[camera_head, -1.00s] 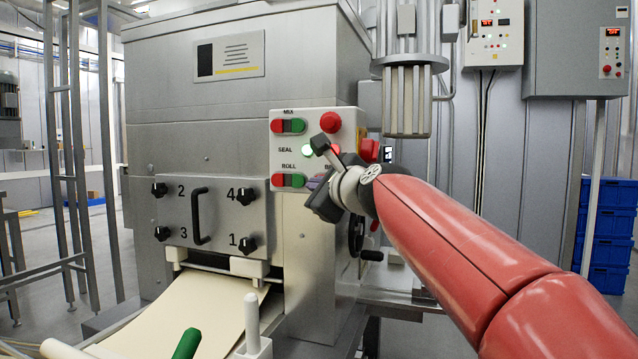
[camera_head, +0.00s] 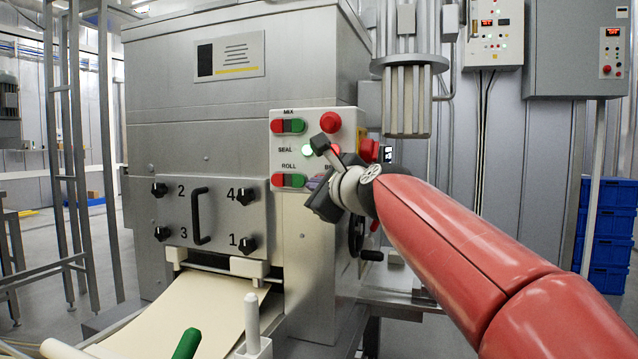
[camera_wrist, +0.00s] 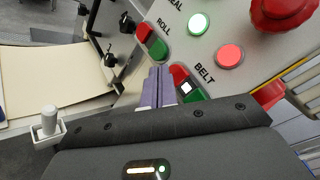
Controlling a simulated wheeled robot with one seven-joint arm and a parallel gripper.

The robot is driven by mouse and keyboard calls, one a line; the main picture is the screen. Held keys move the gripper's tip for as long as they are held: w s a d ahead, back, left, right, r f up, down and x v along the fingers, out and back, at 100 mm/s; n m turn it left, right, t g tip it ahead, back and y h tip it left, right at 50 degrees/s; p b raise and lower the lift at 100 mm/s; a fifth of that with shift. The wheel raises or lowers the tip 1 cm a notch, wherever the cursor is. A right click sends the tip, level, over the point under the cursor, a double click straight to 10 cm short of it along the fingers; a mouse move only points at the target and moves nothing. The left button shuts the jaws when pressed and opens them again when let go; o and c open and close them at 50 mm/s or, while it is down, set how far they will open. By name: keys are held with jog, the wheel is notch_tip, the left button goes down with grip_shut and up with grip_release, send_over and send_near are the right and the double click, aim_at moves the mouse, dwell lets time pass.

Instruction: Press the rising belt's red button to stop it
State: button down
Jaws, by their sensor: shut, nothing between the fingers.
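In the wrist view the belt's red button (camera_wrist: 178,74) sits beside the BELT label, above a small white square and the belt's green button (camera_wrist: 190,97). My gripper (camera_wrist: 158,72) is shut, its purple fingers empty, with the tips just left of the belt's red button. Whether they touch it or the panel I cannot tell. In the head view my gripper (camera_head: 316,184) is at the panel's lower part, and my wrist hides the belt pair.
A lit red lamp (camera_wrist: 230,56), a lit green lamp (camera_wrist: 198,23) and a large red knob (camera_wrist: 284,8) are above right. A pasta sheet (camera_head: 208,312) leaves the machine below left.

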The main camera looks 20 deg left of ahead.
dwell(0.3)
jog(key=shift+w, duration=0.45)
jog(key=shift+w+p, duration=0.3)
jog(key=shift+w, duration=0.1)
dwell(0.5)
dwell(0.3)
jog(key=shift+s, duration=0.8)
jog(key=s+p, duration=0.1)
jog(key=s, duration=0.4)
jog(key=shift+a, duration=0.2)
